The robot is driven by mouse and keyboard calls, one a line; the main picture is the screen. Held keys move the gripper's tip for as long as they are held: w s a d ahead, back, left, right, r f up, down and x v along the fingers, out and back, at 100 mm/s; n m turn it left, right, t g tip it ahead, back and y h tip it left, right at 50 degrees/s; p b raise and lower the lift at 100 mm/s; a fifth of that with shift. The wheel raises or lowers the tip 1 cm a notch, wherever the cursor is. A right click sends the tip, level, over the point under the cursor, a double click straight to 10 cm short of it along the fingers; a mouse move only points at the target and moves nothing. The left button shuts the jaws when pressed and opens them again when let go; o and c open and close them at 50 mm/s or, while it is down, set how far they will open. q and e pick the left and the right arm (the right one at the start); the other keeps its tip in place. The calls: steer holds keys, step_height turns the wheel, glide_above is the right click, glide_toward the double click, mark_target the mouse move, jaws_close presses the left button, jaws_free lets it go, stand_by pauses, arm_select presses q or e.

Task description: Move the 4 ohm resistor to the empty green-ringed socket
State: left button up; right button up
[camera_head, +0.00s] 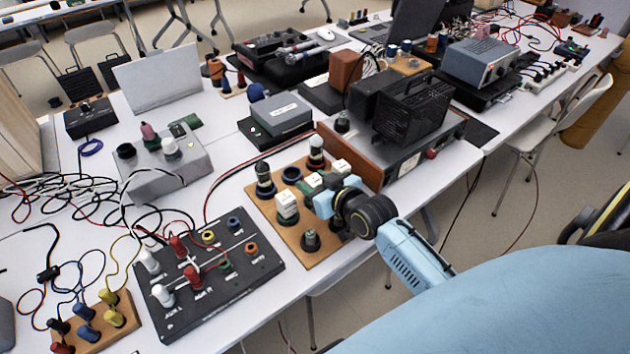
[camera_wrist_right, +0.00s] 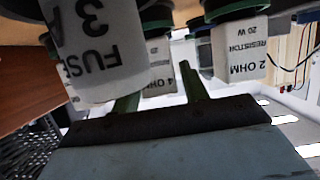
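The wooden socket board (camera_head: 287,239) lies at mid-table in the head view, with several white blocks on it. The 4 ohm resistor (camera_wrist_right: 161,72) is a white block in the wrist view, which is upside down. In the head view it seems to be the middle block (camera_head: 312,181). My right gripper (camera_wrist_right: 158,92) is open, its green fingers apart with the 4 ohm block between or just beyond them. The 2 ohm resistor (camera_wrist_right: 239,50) and 3 A fuse (camera_wrist_right: 92,45) flank it. I cannot make out an empty green-ringed socket. My left gripper is not in view.
Dark posts (camera_head: 264,182) and a blue-ringed socket (camera_head: 292,174) are on the board. A black terminal panel (camera_head: 205,300) lies at left front. A wood-fronted amplifier (camera_head: 350,157) stands close behind the board. Loose wires cover the table's left.

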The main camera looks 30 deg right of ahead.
steer(key=shift+o, duration=0.7)
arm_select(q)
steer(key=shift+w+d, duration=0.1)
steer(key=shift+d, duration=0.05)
arm_select(e)
steer(key=shift+r, duration=0.25)
steer(key=shift+s+r, duration=0.2)
steer(key=shift+s, duration=0.1)
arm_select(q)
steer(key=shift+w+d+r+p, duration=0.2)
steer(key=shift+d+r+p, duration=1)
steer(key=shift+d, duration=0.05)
arm_select(e)
steer(key=v, duration=1.1)
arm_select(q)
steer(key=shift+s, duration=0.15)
arm_select(e)
steer(key=shift+s+d+r, duration=0.1)
steer(key=shift+s, duration=0.05)
